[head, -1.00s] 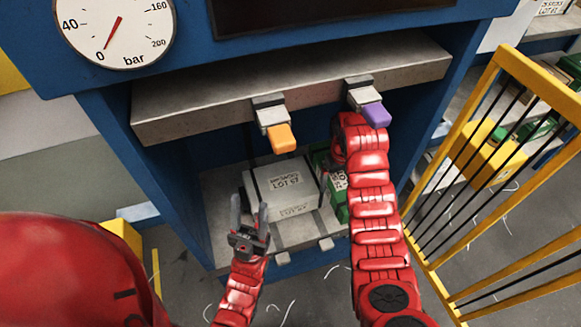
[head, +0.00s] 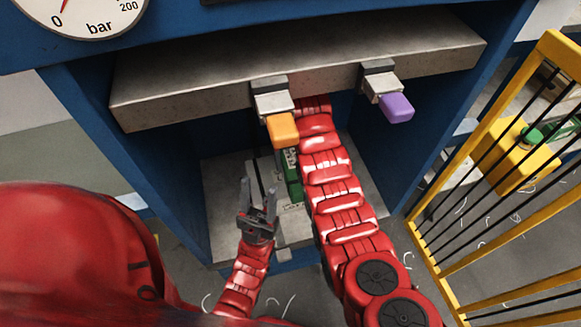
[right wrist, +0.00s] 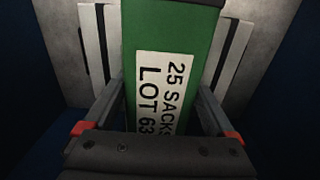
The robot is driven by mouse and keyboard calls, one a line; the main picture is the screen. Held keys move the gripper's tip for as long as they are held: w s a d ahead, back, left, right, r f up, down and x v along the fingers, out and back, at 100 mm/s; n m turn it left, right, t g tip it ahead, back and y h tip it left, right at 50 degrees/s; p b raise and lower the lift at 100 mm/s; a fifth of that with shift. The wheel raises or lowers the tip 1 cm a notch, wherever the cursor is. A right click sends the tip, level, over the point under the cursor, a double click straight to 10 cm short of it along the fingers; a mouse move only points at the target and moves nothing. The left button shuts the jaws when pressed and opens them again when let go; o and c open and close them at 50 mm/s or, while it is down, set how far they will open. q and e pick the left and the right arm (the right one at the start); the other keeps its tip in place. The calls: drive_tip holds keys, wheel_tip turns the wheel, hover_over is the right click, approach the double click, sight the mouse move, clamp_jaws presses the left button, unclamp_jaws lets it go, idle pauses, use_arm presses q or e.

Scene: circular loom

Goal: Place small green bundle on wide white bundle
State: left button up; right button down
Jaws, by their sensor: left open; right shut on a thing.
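The small green bundle (head: 293,178) shows in part in the head view, behind the orange-tipped lever and beside my right arm. In the right wrist view the green bundle (right wrist: 150,25) carries a label "25 SACKS LOT 63" and sits between the fingers of my right gripper (right wrist: 160,95), which is shut on it. My right gripper is hidden in the head view. The wide white bundle (head: 262,170) lies on the grey shelf, mostly covered by the green bundle and my arms. Whether the two touch cannot be told. My left gripper (head: 258,205) is open and empty in front of the white bundle.
An orange-tipped lever (head: 282,129) and a purple-tipped lever (head: 396,107) hang from the grey upper ledge (head: 200,85). Blue side walls (head: 400,150) close in the bay. A yellow railing (head: 500,200) stands at right.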

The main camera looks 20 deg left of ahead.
drive_tip(key=shift+s+a, duration=0.1)
drive_tip(key=shift+a, duration=0.25)
wheel_tip(320, 180, down, 3)
drive_tip(key=shift+f+p, duration=0.15)
drive_tip(key=shift+p, duration=0.35)
drive_tip(key=shift+f, duration=0.15)
drive_tip(key=shift+f, duration=0.1)
unclamp_jaws()
